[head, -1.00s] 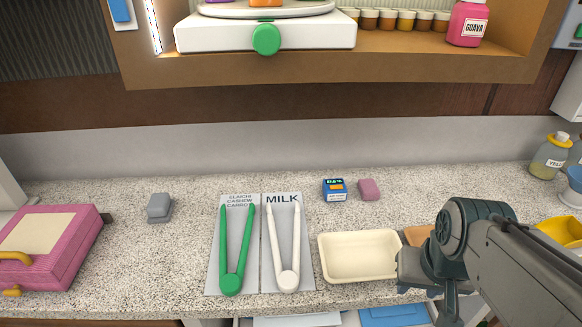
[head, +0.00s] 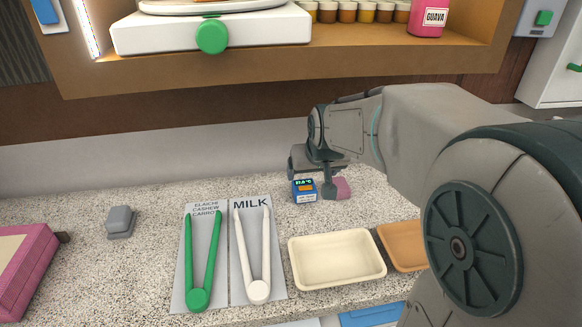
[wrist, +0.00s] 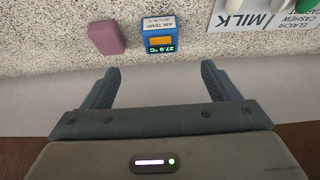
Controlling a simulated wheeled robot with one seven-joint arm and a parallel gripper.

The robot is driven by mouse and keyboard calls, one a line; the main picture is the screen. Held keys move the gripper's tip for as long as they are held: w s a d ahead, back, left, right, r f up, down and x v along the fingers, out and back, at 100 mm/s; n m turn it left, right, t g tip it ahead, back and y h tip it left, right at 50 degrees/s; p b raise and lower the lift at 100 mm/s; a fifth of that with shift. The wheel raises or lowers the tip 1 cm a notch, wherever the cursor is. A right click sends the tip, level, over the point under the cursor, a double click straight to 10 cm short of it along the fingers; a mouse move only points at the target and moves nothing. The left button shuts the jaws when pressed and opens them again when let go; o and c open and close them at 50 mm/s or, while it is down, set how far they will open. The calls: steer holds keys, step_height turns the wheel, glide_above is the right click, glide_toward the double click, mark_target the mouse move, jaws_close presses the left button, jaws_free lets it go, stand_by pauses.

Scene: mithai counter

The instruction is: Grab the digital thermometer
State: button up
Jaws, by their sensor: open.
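The digital thermometer (head: 304,190) is a small blue block with a lit temperature display and an orange patch. It sits on the speckled counter just right of the MILK card. It also shows in the wrist view (wrist: 159,33), upside down, with "AIR TEMP" on its label. My gripper (head: 318,190) is over the counter beside the thermometer and hides a little of the area between it and the pink block. In the wrist view my gripper (wrist: 160,80) has its two fingers wide apart and nothing between them. The thermometer lies beyond the fingertips.
A pink block (head: 342,187) stands close right of the thermometer. Green tongs (head: 203,262) and white tongs (head: 255,265) lie on cards to the left. A cream tray (head: 338,283) and an orange tray (head: 398,262) are in front. A shelf (head: 270,75) overhangs behind.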

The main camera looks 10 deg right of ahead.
mark_target(305, 185)
steer(key=x, duration=1.4)
steer(key=shift+w+a+r, duration=0.1)
steer(key=shift+w, duration=0.2)
steer(key=c, duration=1.1)
